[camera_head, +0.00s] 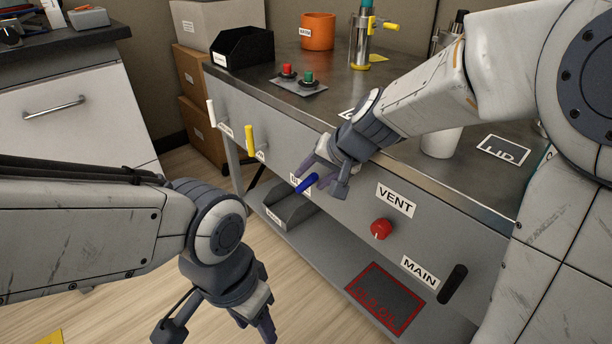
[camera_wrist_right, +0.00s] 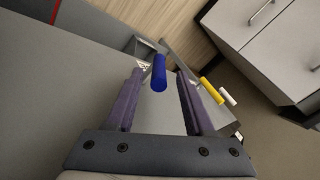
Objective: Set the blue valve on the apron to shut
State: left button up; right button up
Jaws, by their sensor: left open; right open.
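The blue valve handle (camera_head: 306,184) sticks out from the grey front apron (camera_head: 345,208) of the bench. In the head view it lies tilted, close to the fingertips of my right gripper (camera_head: 322,182). In the right wrist view the blue handle (camera_wrist_right: 159,73) shows between the two open fingers of my right gripper (camera_wrist_right: 157,85), apart from both. The label behind the handle is mostly hidden by the gripper. My left gripper (camera_head: 222,330) is open and empty, low at the front left, away from the apron.
On the apron are a white handle (camera_head: 211,113), a yellow handle (camera_head: 250,140), a red VENT knob (camera_head: 381,229) and a black MAIN handle (camera_head: 454,284). A lower shelf (camera_head: 335,248) holds a grey bin (camera_head: 289,207). Open floor lies left of the bench.

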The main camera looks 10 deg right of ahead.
jog(key=p+v, duration=0.1)
jog(key=v, duration=0.3)
jog(key=shift+r+p, duration=0.3)
jog(key=shift+r, duration=0.1)
jog(key=shift+s+d+r, duration=0.2)
jog(key=shift+s+r, duration=0.05)
jog(key=shift+s, duration=0.05)
jog(key=shift+c, duration=0.3)
